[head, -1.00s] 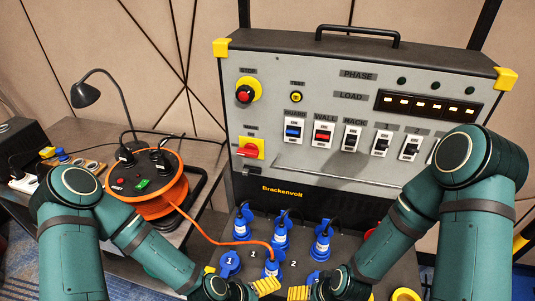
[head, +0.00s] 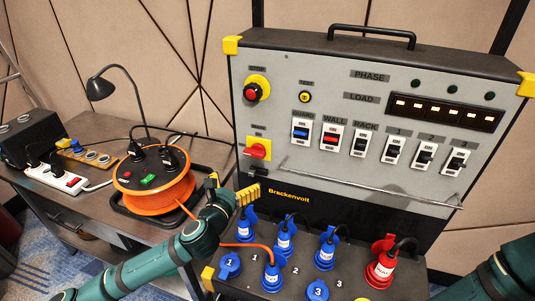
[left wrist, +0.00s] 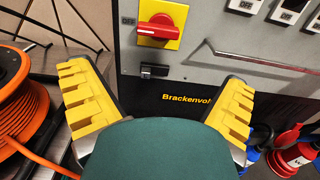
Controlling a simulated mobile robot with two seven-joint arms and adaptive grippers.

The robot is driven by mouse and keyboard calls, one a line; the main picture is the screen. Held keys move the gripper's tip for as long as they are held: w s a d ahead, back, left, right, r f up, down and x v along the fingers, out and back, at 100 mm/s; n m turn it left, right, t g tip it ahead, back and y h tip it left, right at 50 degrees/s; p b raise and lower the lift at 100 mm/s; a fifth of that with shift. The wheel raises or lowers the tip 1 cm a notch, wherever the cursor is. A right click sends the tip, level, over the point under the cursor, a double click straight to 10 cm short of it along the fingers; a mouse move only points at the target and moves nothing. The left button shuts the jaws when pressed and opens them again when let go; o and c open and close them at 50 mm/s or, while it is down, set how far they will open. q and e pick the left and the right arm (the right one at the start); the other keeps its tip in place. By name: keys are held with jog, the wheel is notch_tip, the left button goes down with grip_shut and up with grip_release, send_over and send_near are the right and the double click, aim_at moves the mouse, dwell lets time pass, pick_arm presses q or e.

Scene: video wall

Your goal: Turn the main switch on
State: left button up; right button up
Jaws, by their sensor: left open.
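The main switch (head: 258,150) is a red rotary handle on a yellow plate at the lower left of the grey panel. In the left wrist view the red handle (left wrist: 158,30) lies roughly level, with an OFF label to its left. My left gripper (head: 232,188) is open and empty, below and slightly left of the switch and apart from it. Its yellow ridged fingers (left wrist: 157,92) are spread wide in the left wrist view, and the switch appears beyond and above the gap between them. My right gripper is out of view; only part of my right arm shows at lower right.
A red stop button (head: 251,93) sits above the switch. A row of breakers and a long metal bar (head: 365,182) lie to the right. Blue and red plugs (head: 380,269) stand below. An orange cable reel (head: 156,189) is on the side table, left of my gripper.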

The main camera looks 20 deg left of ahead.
aim_at(253, 155)
pick_arm(q)
jog(key=w, duration=0.4)
jog(key=w+b, duration=0.1)
jog(key=w, duration=0.4)
jog(key=w+a, duration=0.1)
jog(key=w, duration=0.3)
jog(key=shift+w, duration=0.35)
jog(key=c, duration=1.1)
